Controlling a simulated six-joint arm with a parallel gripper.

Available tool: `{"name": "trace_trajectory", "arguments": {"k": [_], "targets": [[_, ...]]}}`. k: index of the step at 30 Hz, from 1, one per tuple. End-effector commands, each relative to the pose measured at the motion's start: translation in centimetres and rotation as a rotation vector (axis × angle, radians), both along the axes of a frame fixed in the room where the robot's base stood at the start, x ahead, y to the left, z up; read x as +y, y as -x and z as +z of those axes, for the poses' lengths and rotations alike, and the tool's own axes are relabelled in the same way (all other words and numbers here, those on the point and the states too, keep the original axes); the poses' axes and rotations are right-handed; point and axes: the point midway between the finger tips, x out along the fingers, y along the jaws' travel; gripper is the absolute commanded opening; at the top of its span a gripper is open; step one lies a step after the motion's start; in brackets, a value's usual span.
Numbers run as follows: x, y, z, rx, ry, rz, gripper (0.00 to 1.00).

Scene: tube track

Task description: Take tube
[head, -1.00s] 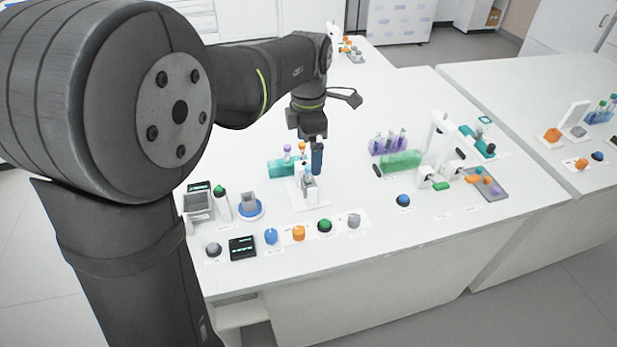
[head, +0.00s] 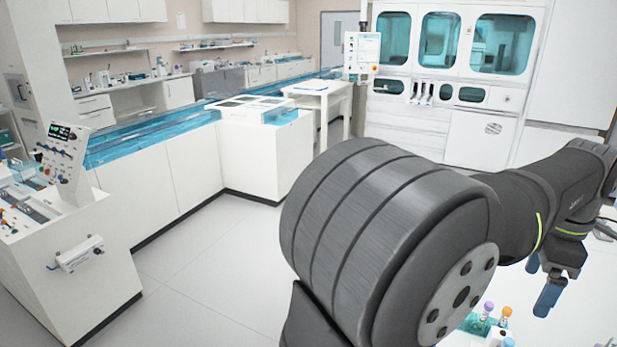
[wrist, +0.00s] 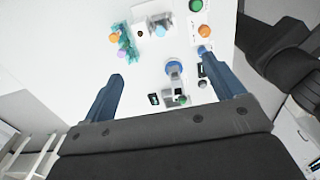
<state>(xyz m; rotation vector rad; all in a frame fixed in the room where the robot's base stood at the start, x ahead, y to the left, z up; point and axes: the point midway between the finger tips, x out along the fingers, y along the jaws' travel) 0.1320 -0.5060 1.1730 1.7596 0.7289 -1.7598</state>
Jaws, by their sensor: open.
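Tubes with an orange cap (head: 506,311) and a purple cap (head: 488,307) stand in a teal rack (head: 472,322) at the bottom edge of the head view, partly cut off. In the wrist view the rack with its tubes (wrist: 125,42) is small, at the upper left, beyond the tip of the left finger. My gripper (head: 548,298) hangs to the right of these tubes in the head view. In the wrist view my gripper (wrist: 160,64) has its two blue fingers wide apart with nothing between them, well above the bench.
The head view shows a side bench with equipment (head: 65,160), a blue-topped counter (head: 150,137), a large white machine (head: 455,80) and open floor.

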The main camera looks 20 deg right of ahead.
Motion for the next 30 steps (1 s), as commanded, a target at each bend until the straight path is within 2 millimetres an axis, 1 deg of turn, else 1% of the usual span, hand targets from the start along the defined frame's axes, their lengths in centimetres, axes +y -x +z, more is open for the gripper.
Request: {"name": "trace_trajectory", "arguments": {"k": [1, 9, 17, 20, 23, 26, 30], "targets": [[0.00, 0.00, -0.02, 0.000, 0.000, 0.000, 0.76], [0.00, 0.00, -0.03, 0.000, 0.000, 0.000, 0.24], [0.00, 0.00, -0.04, 0.000, 0.000, -0.002, 0.24], [-0.01, 0.00, -0.03, 0.000, 0.000, -0.035, 0.24], [-0.02, 0.01, -0.01, 0.000, 0.000, -0.139, 0.24], [-0.04, 0.00, 0.03, 0.000, 0.000, -0.313, 0.24], [-0.07, 0.00, 0.09, 0.000, 0.000, -0.599, 0.24]]}}
